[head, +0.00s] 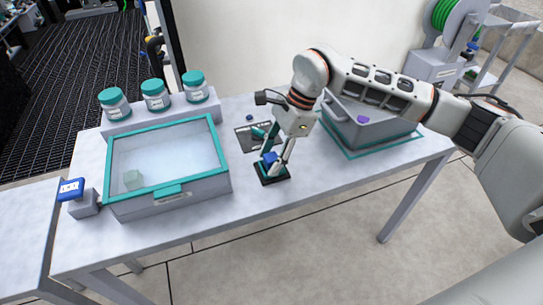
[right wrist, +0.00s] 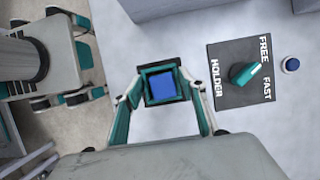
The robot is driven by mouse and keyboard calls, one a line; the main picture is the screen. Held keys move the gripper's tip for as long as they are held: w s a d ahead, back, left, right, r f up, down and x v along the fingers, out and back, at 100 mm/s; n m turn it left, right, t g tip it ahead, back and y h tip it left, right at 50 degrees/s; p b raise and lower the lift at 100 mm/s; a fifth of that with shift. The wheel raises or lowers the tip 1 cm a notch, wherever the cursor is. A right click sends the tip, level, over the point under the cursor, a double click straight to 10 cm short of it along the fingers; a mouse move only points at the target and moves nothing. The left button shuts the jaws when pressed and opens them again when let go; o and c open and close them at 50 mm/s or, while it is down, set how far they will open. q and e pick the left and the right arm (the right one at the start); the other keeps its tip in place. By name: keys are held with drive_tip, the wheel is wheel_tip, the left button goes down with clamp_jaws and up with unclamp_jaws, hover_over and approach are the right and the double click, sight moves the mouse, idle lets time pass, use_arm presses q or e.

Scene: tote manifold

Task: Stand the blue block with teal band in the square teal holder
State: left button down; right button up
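The blue block (head: 270,158) is upright at the square holder (head: 273,177), which has a dark base and a teal square. In the right wrist view the block's blue top (right wrist: 162,85) sits inside the holder's teal square (right wrist: 148,94); how deep it sits and its teal band cannot be made out. My right gripper (head: 277,164) points down over the holder, its fingers on either side of the block. In the right wrist view its fingertips (right wrist: 161,72) stand apart, with a gap to the blue top. My left gripper is not in view.
Beside the holder lies a dark panel (right wrist: 228,92) marked HOLDER, FREE and FAST, with a teal knob (right wrist: 245,72) and a blue button (right wrist: 290,64) nearby. A teal-rimmed lidded box (head: 222,165) stands left, a grey tote (head: 385,133) right. Three teal-capped jars (head: 155,95) stand behind.

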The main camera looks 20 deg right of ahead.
drive_tip(key=shift+r, duration=0.35)
drive_tip(key=p+v, duration=0.1)
drive_tip(key=v, duration=1.1)
drive_tip(key=shift+r, duration=0.25)
